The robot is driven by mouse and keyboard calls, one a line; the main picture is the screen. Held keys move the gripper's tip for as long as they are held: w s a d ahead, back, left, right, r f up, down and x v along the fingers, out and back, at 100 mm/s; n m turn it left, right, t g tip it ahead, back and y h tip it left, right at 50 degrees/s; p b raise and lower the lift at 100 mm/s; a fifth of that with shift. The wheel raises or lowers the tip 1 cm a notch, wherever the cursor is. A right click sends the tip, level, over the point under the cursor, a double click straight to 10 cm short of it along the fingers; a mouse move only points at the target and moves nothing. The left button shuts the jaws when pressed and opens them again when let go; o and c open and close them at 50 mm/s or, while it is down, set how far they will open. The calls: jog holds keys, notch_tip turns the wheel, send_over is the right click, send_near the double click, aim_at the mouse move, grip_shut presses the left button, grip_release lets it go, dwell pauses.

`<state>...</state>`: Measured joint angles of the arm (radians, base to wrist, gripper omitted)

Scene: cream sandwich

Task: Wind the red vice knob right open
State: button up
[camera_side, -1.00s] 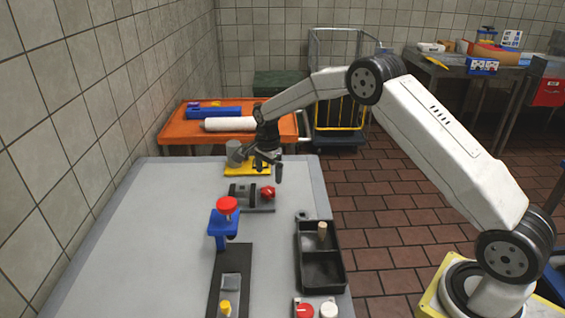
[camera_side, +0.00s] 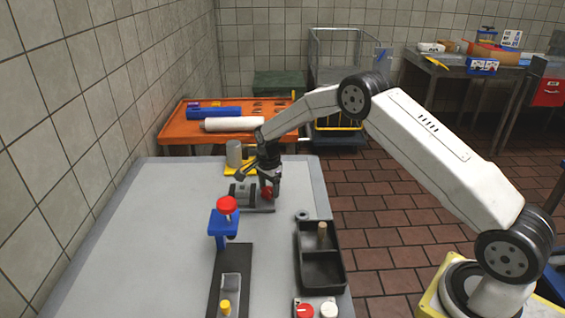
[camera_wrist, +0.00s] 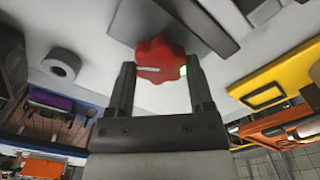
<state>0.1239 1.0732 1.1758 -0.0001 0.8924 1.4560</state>
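The red vice knob (camera_side: 266,191) sits at the right end of the small grey vice (camera_side: 240,192), on the table's far half. My gripper (camera_side: 267,184) points down over the knob and partly hides it. In the wrist view the lobed knob (camera_wrist: 160,60) lies between my two fingertips (camera_wrist: 160,68), which stand wide apart on either side of it. Contact with the knob cannot be made out. A white line on the knob points left, and a bright green mark shows at its right edge. The jaw gap is hard to see.
A blue stand with a red top (camera_side: 227,205) is nearer the camera. A black tray (camera_side: 322,275) with a wooden peg stands at the right edge. A grey cylinder (camera_side: 234,152) on a yellow base is behind the vice. The table's left side is clear.

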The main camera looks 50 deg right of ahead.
jog(key=c, duration=0.7)
